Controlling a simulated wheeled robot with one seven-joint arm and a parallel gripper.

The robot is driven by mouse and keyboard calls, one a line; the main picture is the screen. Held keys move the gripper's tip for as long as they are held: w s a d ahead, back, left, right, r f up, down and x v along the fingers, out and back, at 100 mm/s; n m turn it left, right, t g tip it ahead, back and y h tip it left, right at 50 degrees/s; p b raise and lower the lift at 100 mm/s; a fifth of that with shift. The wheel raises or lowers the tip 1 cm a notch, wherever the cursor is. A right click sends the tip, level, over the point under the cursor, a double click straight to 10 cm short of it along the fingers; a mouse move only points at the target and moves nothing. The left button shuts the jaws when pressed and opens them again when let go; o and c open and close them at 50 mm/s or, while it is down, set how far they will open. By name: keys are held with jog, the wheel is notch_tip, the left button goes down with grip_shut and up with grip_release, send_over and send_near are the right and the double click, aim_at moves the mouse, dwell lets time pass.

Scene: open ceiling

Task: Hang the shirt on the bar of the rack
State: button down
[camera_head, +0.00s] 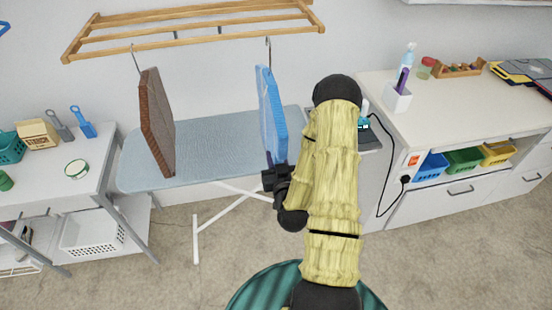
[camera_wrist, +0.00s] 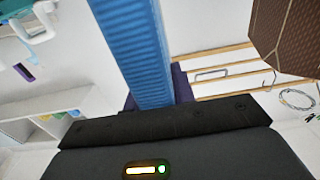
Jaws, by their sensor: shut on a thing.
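The blue shirt (camera_head: 270,105) hangs upright as a flat, stiff panel, with a thin metal hook above its top. The wooden rack (camera_head: 195,28) on the wall has several parallel bars. The hook's top meets the front bar near its right part; I cannot tell whether it is over the bar. My gripper (camera_head: 272,170) is shut on the shirt's lower end. In the wrist view the blue shirt (camera_wrist: 138,50) rises from between the jaws, with rack bars (camera_wrist: 225,68) beyond it. The fingertips are mostly hidden there.
A brown garment (camera_head: 158,122) hangs from the rack's left part, left of the shirt. An ironing board (camera_head: 215,140) stands below. A white counter (camera_head: 450,100) with bottles and bins is at right. A grey table (camera_head: 75,165) with small items is at left.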

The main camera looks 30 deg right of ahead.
jog(key=shift+b+x, duration=0.35)
jog(key=shift+x, duration=0.9)
jog(key=p+x, duration=0.1)
jog(key=x, duration=0.7)
jog(key=p+x, duration=0.1)
jog(key=x, duration=0.4)
jog(key=shift+f+p, duration=0.25)
jog(key=shift+p, duration=0.1)
jog(key=shift+f+b, duration=1.75)
jog(key=c, duration=1.1)
grip_release()
